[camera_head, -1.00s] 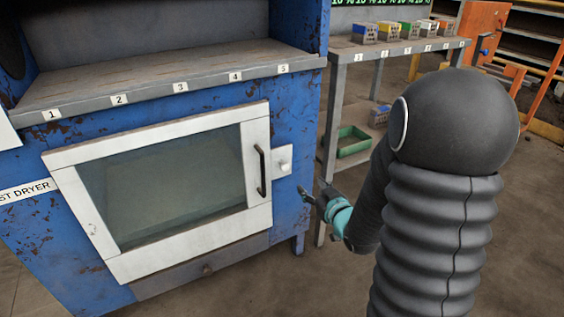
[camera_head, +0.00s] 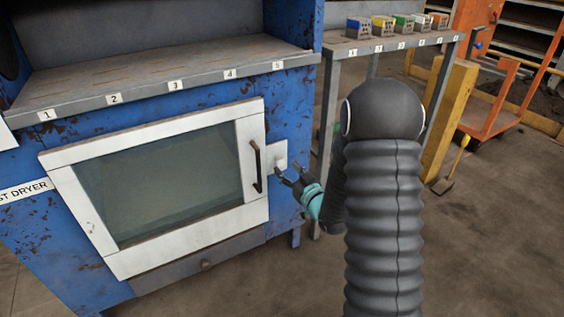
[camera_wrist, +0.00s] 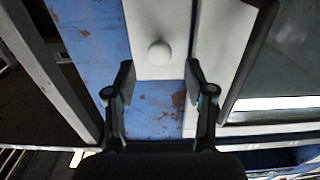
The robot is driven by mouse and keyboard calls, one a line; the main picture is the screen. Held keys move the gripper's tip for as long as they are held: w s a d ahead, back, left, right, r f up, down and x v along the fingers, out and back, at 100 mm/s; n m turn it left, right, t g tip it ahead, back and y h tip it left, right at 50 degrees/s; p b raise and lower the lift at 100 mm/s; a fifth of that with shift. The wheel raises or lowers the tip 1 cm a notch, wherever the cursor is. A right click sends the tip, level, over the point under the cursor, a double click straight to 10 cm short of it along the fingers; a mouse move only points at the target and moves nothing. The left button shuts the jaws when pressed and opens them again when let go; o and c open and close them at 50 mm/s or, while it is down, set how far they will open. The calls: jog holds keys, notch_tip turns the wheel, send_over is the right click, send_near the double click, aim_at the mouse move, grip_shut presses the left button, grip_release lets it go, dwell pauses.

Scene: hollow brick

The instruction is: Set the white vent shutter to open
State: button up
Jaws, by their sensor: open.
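The white vent shutter (camera_head: 277,153) is a small white plate on the dryer's blue front, just right of the door. In the wrist view the shutter (camera_wrist: 150,25) carries a round white knob (camera_wrist: 159,53). My gripper (camera_head: 287,174) is open and empty, in front of the shutter's lower part. In the wrist view my gripper's fingertips (camera_wrist: 159,75) stand apart on either side of the plate's lower end, with the knob ahead between them. I cannot tell whether they touch the plate. Any opening behind the plate is hidden.
The dryer door (camera_head: 160,185) has a white frame, glass and a dark vertical handle (camera_head: 257,166), close beside my gripper; the handle also shows in the wrist view (camera_wrist: 251,50).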

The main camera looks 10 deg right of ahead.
aim_at(281, 163)
jog(key=shift+x, duration=2.05)
grip_shut()
